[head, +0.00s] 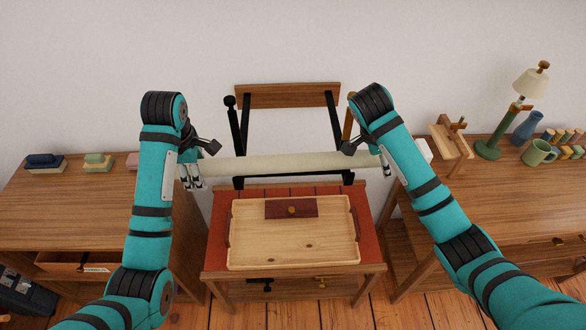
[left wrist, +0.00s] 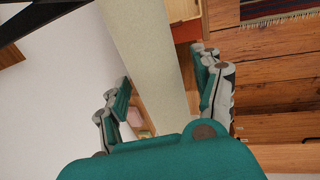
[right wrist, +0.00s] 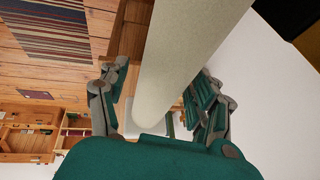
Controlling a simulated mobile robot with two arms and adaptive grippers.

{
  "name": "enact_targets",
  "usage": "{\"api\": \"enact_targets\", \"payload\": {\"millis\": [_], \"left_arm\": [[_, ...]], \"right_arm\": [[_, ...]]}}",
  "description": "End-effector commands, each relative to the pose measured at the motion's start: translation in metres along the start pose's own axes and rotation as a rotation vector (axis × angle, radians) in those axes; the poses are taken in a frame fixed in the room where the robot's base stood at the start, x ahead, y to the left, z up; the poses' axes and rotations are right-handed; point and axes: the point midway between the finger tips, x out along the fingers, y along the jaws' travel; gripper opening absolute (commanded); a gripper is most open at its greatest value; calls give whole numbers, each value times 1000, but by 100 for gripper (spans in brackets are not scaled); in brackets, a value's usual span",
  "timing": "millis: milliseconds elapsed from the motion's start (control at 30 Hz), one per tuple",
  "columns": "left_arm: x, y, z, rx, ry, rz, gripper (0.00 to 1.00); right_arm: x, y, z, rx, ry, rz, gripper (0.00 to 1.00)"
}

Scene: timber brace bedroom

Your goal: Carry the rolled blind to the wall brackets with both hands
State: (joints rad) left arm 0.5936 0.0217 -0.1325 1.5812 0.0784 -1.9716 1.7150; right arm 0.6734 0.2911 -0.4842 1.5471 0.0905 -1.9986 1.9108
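The rolled blind (head: 275,166) is a long, pale cream roll. It lies nearly level across the head view, in the air above the far edge of the small table. My left gripper (head: 191,182) is at its left end, and my right gripper (head: 385,167) is at its right end. In the right wrist view the roll (right wrist: 185,50) runs between the right fingers (right wrist: 160,95) likewise. Finger contact is partly hidden. I cannot make out the wall brackets.
A small red-topped table (head: 220,215) holds a wooden tray (head: 290,245) below the blind. Behind stands a black frame with a wooden board (head: 287,95).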

Motion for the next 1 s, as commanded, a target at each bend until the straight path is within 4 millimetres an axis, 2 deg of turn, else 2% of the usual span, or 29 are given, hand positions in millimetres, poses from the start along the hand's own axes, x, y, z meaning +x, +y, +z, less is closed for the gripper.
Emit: {"api": "enact_targets", "payload": {"millis": [33,200,533,767,933,1000], "left_arm": [[0,0,0,0,1,0,67],[0,0,-1,-1,1,0,86],[-2,2,-1,1,4,5,86],[-18,8,-2,6,7,29,86],[-25,0,-6,-1,14,-1,86],[-48,2,-1,0,3,8,86]], "right_arm": [[0,0,0,0,0,0,65],[0,0,0,0,1,0,65],[0,0,0,0,1,0,65],[0,0,0,0,1,0,65],[0,0,0,0,1,0,65],[0,0,0,0,1,0,65]]}}
